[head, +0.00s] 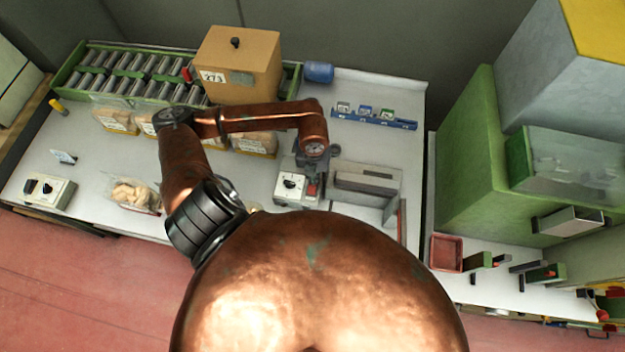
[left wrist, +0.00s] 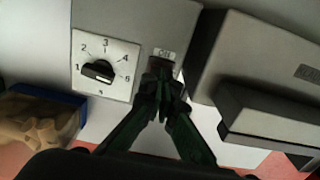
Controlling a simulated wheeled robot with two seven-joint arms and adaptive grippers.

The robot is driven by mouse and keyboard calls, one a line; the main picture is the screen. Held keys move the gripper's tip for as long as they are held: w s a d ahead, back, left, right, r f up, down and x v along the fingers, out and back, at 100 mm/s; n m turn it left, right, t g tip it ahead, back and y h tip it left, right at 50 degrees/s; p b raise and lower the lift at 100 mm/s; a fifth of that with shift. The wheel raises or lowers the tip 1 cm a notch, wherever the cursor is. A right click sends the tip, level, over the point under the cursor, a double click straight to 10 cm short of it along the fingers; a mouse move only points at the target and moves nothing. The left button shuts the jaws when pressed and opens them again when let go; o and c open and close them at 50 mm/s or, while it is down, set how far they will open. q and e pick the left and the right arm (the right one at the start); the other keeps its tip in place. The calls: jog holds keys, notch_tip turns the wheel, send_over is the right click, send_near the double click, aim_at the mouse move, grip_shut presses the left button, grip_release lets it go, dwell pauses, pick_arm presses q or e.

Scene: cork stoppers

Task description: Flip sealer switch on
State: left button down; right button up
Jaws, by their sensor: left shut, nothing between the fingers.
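The sealer (head: 368,181) is a grey machine on the white bench, with a control box at its left. The box has a white dial plate (head: 290,184) with a black knob, and a red switch (head: 312,190) shows to its right. The dial plate with numbers also shows in the left wrist view (left wrist: 106,62). My left gripper (head: 308,168) is over the control box, right behind the switch. In the left wrist view its shut, empty fingertips (left wrist: 160,76) lie just below a small label, hiding the switch; I cannot tell whether they touch it. My right gripper is not in view.
A cardboard box (head: 238,65) and a green roller conveyor (head: 75,75) stand at the back left. Bags of corks lie along the bench, one (head: 135,196) left of my arm. A blue rail with small boxes (head: 375,119) is behind the sealer. Another control box (head: 44,191) is far left.

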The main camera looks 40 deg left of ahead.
pick_arm(q)
jog(key=shift+f+b, duration=0.45)
jog(key=shift+f, duration=0.15)
dwell(0.3)
jog(key=shift+r+p, duration=2.25)
jog(key=shift+r, duration=1.35)
jog(key=shift+s+f, duration=0.1)
